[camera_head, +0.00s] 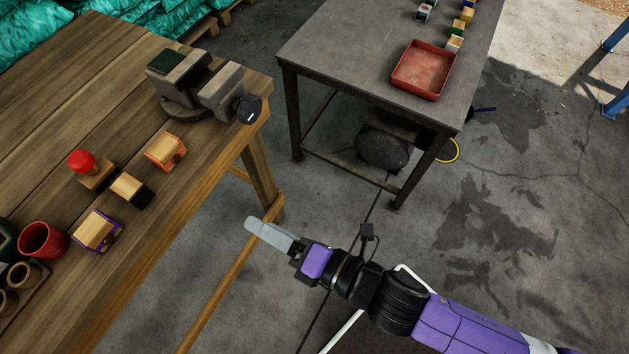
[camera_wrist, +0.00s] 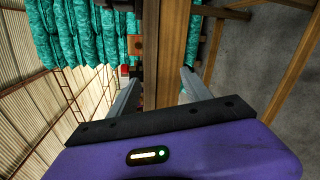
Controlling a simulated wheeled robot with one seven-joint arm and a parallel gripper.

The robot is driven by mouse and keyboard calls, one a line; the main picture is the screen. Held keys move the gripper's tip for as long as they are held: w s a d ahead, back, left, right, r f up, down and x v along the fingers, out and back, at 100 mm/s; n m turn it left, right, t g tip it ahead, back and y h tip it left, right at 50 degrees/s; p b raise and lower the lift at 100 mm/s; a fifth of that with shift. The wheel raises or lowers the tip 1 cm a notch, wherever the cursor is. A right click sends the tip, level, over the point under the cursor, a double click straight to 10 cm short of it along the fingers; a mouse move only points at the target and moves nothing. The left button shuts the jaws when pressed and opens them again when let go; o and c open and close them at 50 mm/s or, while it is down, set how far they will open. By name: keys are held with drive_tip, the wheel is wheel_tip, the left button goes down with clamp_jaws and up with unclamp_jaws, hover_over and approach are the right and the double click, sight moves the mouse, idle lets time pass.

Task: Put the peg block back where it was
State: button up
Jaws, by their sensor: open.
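A wooden block with a red peg-like knob (camera_head: 82,160) sits on the wooden workbench (camera_head: 75,80) at left in the head view; it may be the peg block, but I cannot be sure. Near it lie a block with a black end (camera_head: 131,190), an orange-sided block (camera_head: 163,152) and a purple-sided block (camera_head: 97,231). My gripper (camera_head: 256,228) is in the air over the floor, right of the bench's front edge, apart from all blocks. In the wrist view my gripper (camera_wrist: 159,80) is open, with nothing held between its fingers.
A vise (camera_head: 205,88) is at the bench's far corner. A red cup (camera_head: 43,240) and a holder with round holes (camera_head: 18,290) stand at lower left. A metal table (camera_head: 345,50) bears a red tray (camera_head: 424,70) and several small blocks (camera_head: 460,27). Open floor lies between the tables.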

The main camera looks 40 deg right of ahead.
drive_tip(key=s+d+r+m+h, duration=0.2)
drive_tip(key=s+d+m, duration=0.3)
drive_tip(key=s+m, duration=0.3)
drive_tip(key=s+d+r+m+h, duration=0.1)
drive_tip(key=s+d+r+m, duration=0.3)
drive_tip(key=m, duration=1.2)
drive_tip(key=shift+s+d+g+h, duration=0.4)
drive_tip(key=shift+s+d, duration=0.55)
drive_tip(key=shift+s, duration=1.3)
